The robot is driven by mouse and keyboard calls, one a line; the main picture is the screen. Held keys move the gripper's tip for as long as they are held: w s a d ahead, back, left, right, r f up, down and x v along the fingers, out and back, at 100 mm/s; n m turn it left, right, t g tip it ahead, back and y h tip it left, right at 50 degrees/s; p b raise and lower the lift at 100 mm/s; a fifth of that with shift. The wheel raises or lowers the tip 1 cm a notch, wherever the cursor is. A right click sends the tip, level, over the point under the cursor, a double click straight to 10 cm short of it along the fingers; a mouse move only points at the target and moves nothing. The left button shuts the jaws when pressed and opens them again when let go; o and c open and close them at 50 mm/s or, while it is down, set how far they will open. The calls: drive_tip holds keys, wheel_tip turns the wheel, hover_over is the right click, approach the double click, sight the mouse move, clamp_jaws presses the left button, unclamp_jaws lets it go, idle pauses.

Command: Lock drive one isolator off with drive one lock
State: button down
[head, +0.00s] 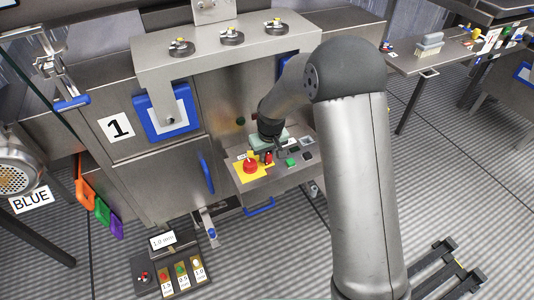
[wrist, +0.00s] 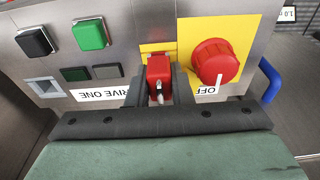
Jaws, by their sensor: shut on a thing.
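My gripper (wrist: 157,92) is shut on a small red lock (wrist: 159,70) with a metal piece at its lower end. In the head view my gripper (head: 268,147) is over the control panel, with the red lock (head: 268,158) at its tips. The lock is in front of the yellow plate, just beside the round red isolator knob (wrist: 214,61); I cannot tell whether they touch. The isolator knob (head: 250,166) also shows in the head view. An OFF label (wrist: 205,90) is by the knob, and a partly covered DRIVE ONE label (wrist: 103,93) is beside the fingers.
The panel carries a green button (wrist: 90,34), a black button (wrist: 35,41) and small square fittings. A blue handle (wrist: 269,80) sticks out beside the knob.

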sight(271, 168)
drive_tip(key=shift+f, duration=0.3)
drive_tip(key=c, duration=1.2)
unclamp_jaws()
drive_tip(key=shift+r, duration=0.1)
wheel_tip(271, 168, up, 17)
drive_tip(key=s+d+p, duration=0.1)
drive_tip(key=s, duration=0.1)
drive_tip(key=shift+s, duration=0.2)
drive_tip(key=shift+d, duration=0.1)
drive_tip(key=s+d+r+m+p, duration=0.1)
drive_tip(key=s+d+r+p, duration=0.2)
drive_tip(key=s, duration=0.6)
drive_tip(key=s+d+r+m+p, duration=0.2)
drive_tip(key=s+d, duration=0.4)
drive_tip(key=s, duration=0.3)
drive_tip(key=s+d+r+m+g+p, duration=0.1)
drive_tip(key=s+d+r+p, duration=0.3)
drive_tip(key=s, duration=0.6)
drive_tip(key=shift+d+r+m+h, duration=0.3)
drive_tip(key=shift+d+r+m, duration=0.1)
drive_tip(key=shift+m, duration=0.1)
